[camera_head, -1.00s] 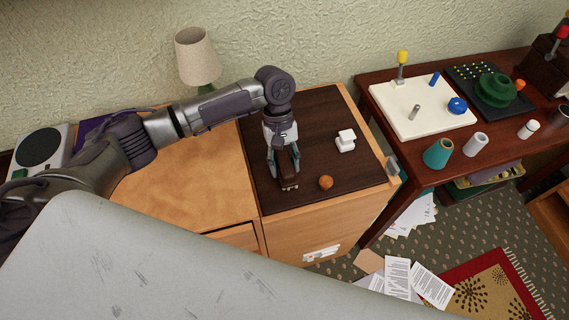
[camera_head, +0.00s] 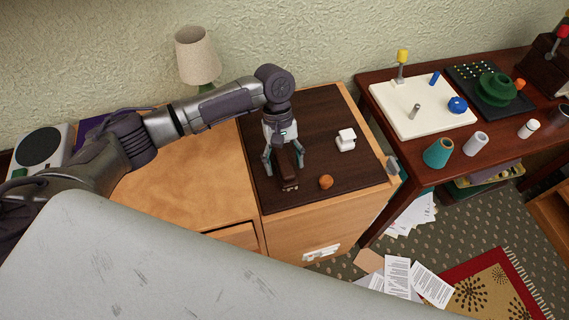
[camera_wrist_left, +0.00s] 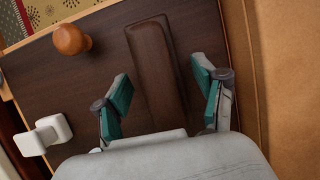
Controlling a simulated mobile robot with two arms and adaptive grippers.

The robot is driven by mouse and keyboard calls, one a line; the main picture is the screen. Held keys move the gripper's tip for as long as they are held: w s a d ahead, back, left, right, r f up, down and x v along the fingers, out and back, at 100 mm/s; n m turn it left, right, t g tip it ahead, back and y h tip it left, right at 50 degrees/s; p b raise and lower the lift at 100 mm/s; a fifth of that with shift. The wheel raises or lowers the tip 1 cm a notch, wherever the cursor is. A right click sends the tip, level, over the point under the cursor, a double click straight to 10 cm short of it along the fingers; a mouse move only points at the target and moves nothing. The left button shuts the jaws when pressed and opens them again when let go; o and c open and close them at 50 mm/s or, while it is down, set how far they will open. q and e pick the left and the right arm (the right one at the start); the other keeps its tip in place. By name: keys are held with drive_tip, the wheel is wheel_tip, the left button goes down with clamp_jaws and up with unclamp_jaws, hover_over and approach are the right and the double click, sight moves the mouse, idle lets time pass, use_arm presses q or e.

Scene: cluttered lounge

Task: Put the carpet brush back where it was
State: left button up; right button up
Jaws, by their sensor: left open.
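The carpet brush (camera_head: 288,174), with a dark brown wooden back, lies on the dark brown board on top of the wooden cabinet (camera_head: 264,198). My left gripper (camera_head: 285,163) is over it with its fingers open, one on each side of the brush. In the left wrist view the brush (camera_wrist_left: 157,75) lies between the two teal finger pads (camera_wrist_left: 160,95), with gaps on both sides. Its near end is hidden by my gripper. My right gripper is not in view.
An orange-brown knob-like object (camera_head: 326,182) and a small white object (camera_head: 346,140) sit on the board right of the brush. A lamp (camera_head: 196,58) stands behind. A side table (camera_head: 400,152) with several items stands right. Papers (camera_head: 397,272) lie on the carpet.

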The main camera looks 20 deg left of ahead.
use_arm(q)
drive_tip(key=v, duration=1.1)
drive_tip(key=shift+w+r, duration=0.1)
drive_tip(key=shift+r, duration=0.05)
